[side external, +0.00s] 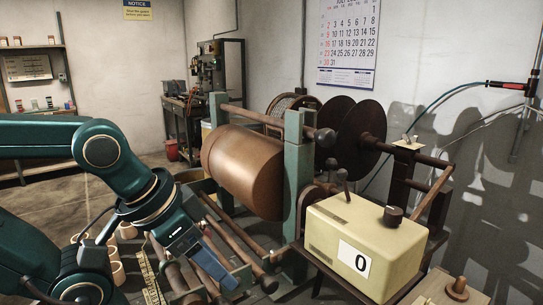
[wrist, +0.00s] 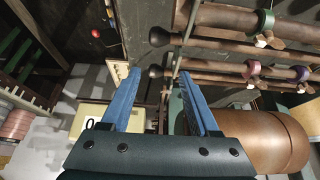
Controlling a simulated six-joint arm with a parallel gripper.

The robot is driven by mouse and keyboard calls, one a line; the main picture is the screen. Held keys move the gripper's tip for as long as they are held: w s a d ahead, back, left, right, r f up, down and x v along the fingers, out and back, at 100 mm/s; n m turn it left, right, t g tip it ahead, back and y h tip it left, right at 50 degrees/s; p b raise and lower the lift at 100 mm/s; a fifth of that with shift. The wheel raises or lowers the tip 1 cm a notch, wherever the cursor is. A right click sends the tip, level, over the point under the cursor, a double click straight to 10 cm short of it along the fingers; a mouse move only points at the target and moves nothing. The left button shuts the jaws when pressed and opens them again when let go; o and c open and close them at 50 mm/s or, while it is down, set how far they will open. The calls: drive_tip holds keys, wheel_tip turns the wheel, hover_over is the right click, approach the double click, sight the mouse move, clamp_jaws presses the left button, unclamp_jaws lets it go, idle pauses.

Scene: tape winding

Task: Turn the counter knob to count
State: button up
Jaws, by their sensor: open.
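The counter (side external: 330,225) is a cream box at the right of the side view, with a white label reading 0 on its front. Its dark round counter knob (side external: 393,216) stands on the top right, and a small lever rises from the top left. My gripper (side external: 222,277) has blue fingers pointing down and right, left of the counter and clear of it. In the wrist view my gripper (wrist: 158,78) is open with nothing between the fingers. Part of the counter (wrist: 93,110) with its 0 shows behind the left finger there; I cannot make out the knob.
A large copper-brown drum (side external: 243,171) sits between green posts behind my gripper. Dark reels (side external: 362,135) stand behind the counter. Brown rods (side external: 228,232) run between my gripper and the counter. A wooden peg (side external: 459,289) stands at the front right.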

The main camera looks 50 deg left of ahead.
wheel_tip(320, 180, up, 17)
drive_tip(key=w+a+r+n+t+y, duration=0.1)
drive_tip(key=w+a+r+t+y, duration=0.2)
drive_tip(key=w, duration=0.4)
drive_tip(key=w+a+r+n+t, duration=0.1)
drive_tip(key=w+a+r+t, duration=0.2)
drive_tip(key=w, duration=0.4)
drive_tip(key=w+a+r+n+t+y, duration=0.1)
drive_tip(key=w+a+r+t+y, duration=0.15)
drive_tip(key=w+t, duration=0.3)
drive_tip(key=m+g+h, duration=0.4)
drive_tip(key=m+h, duration=0.8)
drive_tip(key=h, duration=0.6)
hover_over(394, 210)
drive_tip(key=v, duration=0.5)
wheel_tip(394, 210, down, 7)
wheel_tip(394, 210, down, 11)
drive_tip(key=shift+x, duration=2.55)
clamp_jaws()
